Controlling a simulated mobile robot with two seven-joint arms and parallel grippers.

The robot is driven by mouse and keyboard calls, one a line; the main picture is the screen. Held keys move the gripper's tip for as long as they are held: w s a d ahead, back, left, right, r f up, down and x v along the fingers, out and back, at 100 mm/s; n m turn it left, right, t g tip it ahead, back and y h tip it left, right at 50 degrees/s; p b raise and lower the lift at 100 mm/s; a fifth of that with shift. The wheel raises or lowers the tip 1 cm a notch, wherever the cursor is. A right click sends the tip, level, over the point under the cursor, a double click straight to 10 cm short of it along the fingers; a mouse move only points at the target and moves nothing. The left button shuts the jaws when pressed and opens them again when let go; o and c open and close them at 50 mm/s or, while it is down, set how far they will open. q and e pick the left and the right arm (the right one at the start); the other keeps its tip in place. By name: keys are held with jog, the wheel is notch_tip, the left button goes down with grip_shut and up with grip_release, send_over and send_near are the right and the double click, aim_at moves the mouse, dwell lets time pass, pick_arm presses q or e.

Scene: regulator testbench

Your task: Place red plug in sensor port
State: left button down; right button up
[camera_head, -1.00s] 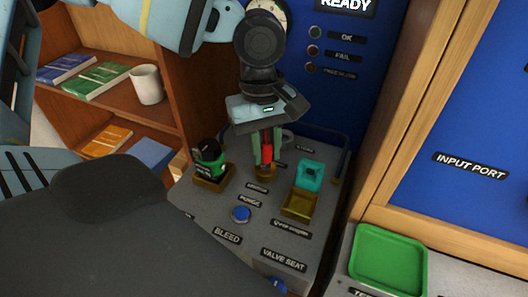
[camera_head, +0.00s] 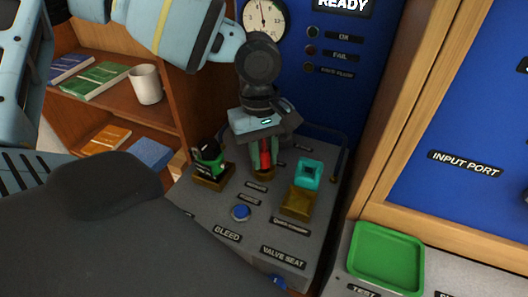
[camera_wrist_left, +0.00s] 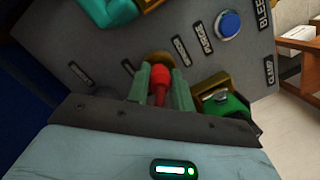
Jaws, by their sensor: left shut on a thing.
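The red plug (camera_head: 265,158) stands upright between the fingers of my left gripper (camera_head: 263,164), at a brass socket (camera_head: 263,174) on the grey test bench. In the left wrist view the red plug (camera_wrist_left: 161,84) sits between the green fingers (camera_wrist_left: 160,92), with its far end at the brass socket (camera_wrist_left: 159,58). The gripper is shut on the plug. I cannot tell how deep the plug sits. My right gripper is not in view.
A teal part (camera_head: 308,173) and a brass block (camera_head: 297,203) stand to the right. A blue button (camera_head: 240,212) is in front. A green tray (camera_head: 386,258) lies further right.

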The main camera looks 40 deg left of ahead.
pick_arm(q)
jog(key=c, duration=1.2)
grip_release()
jog(key=shift+f, duration=0.1)
jog(key=shift+c, duration=0.2)
notch_tip(320, 180, up, 12)
jog(key=a, duration=0.1)
jog(key=shift+w+a, duration=0.25)
jog(key=shift+w, duration=0.2)
